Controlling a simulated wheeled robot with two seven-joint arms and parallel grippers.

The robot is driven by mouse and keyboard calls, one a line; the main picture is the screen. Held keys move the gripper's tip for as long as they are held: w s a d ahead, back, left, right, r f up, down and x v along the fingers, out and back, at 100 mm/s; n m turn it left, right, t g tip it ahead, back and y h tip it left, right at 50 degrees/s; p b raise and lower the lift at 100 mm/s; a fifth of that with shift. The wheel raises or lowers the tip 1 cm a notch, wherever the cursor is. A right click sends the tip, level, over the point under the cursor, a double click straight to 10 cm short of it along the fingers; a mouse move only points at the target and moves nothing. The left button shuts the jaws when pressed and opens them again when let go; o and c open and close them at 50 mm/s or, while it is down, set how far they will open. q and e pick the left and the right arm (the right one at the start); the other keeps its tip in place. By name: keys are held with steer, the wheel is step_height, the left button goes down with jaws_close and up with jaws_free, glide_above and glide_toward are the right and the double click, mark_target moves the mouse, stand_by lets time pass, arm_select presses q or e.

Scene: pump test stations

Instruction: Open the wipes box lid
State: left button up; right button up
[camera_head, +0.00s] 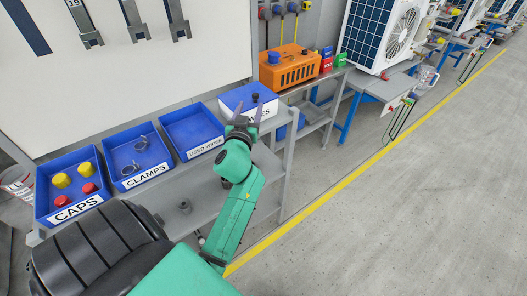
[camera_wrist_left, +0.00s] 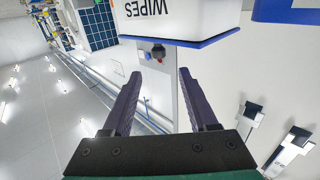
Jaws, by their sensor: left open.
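The wipes box (camera_head: 233,97) is white with a blue rim and stands on the grey bench. A small dark knob (camera_head: 255,97) shows at its top. In the left wrist view the box (camera_wrist_left: 200,18) appears upside down at the top edge, with its blue rim and the dark knob (camera_wrist_left: 158,51) below it. The lid seems shut. My left gripper (camera_head: 246,114) is open, its two dark purple fingers spread in front of the box. In the wrist view the gap between the fingertips (camera_wrist_left: 159,73) lines up with the knob, apart from it. My right gripper is not in view.
Blue bins marked used wipes (camera_head: 166,122), clamps (camera_head: 113,156) and caps (camera_head: 49,216) stand left of the box. An orange device (camera_head: 290,70) stands behind it to the right. A white board (camera_head: 130,75) rises behind the bench. The floor at right is clear.

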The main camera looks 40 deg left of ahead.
arm_select(q)
steer(key=f+b+v, duration=0.1)
steer(key=b+v, duration=0.1)
steer(key=v, duration=0.4)
steer(key=w+d+f+m+g+h, duration=0.1)
steer(key=w+d+f+m+h, duration=0.1)
steer(key=f, duration=0.9)
steer(key=shift+w+d+h, duration=0.4)
steer(key=shift+w+d, duration=0.15)
steer(key=shift+d, duration=0.3)
